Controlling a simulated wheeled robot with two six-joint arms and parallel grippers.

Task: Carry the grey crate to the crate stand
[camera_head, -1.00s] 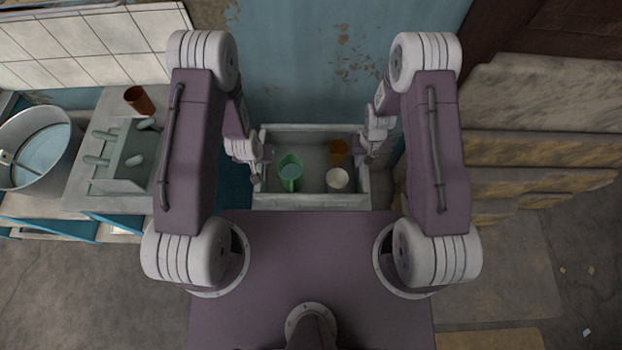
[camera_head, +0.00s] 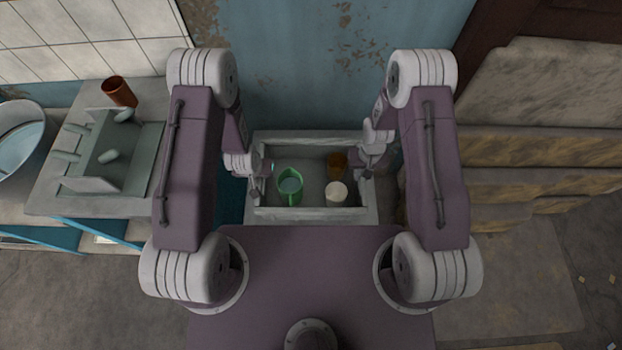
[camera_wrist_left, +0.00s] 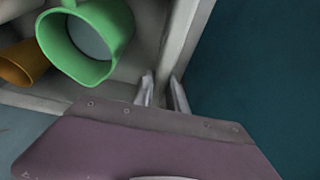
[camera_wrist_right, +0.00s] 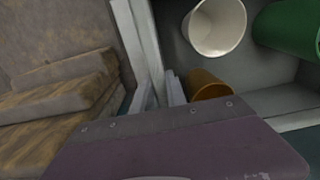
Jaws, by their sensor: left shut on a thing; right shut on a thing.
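The grey crate (camera_head: 310,213) is in front of me between my two arms. My right gripper (camera_head: 362,172) is shut on the right wall, also seen in the right wrist view (camera_wrist_right: 160,90). A pale surface shows around the crate's base; I cannot tell whether the crate touches it.
A blue wall (camera_head: 310,60) stands behind the crate. Stacked stone-like slabs (camera_head: 530,150) rise at right.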

